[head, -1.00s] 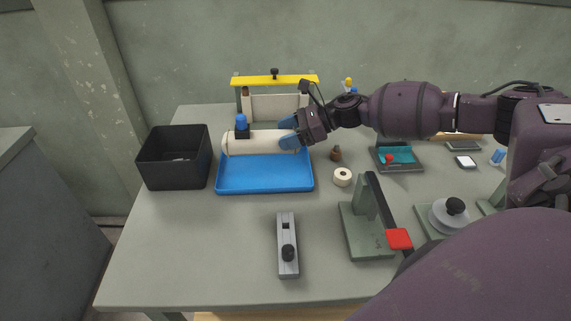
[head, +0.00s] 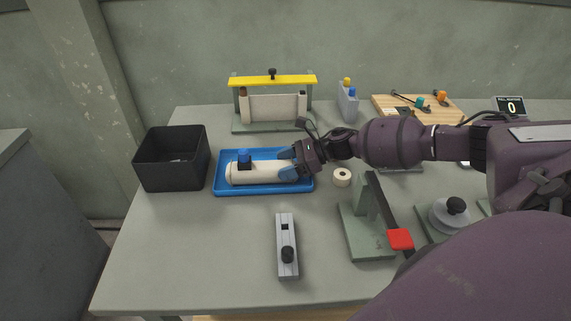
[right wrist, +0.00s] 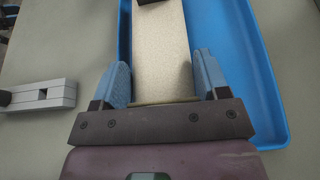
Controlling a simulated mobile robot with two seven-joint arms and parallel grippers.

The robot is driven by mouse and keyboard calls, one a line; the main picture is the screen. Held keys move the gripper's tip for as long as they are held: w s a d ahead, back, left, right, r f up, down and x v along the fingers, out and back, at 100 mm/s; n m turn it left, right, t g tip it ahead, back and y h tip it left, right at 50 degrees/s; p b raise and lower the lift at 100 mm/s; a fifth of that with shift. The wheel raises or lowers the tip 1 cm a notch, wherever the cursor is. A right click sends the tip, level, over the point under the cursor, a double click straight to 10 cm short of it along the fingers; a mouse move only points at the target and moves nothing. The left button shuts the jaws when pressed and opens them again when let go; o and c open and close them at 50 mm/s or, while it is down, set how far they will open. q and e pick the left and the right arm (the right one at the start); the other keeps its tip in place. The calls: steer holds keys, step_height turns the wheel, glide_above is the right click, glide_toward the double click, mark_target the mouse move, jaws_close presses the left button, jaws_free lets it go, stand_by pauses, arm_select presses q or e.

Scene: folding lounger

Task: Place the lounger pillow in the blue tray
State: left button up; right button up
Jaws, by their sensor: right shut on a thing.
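The lounger pillow (head: 262,172) is a cream roll with a black and blue fitting near its left end. It lies level within the outline of the blue tray (head: 262,190); I cannot tell whether it touches the tray floor. My right gripper (head: 288,164) is shut on the pillow's right end. In the right wrist view the gripper's blue fingers (right wrist: 163,80) stand on either side of the pillow (right wrist: 161,50), with the tray (right wrist: 240,70) below. My left gripper is not in view.
A black bin (head: 172,160) stands just left of the tray. A yellow-topped frame (head: 273,80) stands behind it. The front left of the table is clear.

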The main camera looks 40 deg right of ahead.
steer(key=o, duration=0.5)
steer(key=shift+f, duration=0.2)
steer(key=o, duration=0.5)
steer(key=shift+c, duration=0.2)
steer(key=shift+r, duration=0.1)
steer(key=shift+r, duration=0.15)
steer(key=v, duration=1.2)
steer(key=shift+r, duration=0.15)
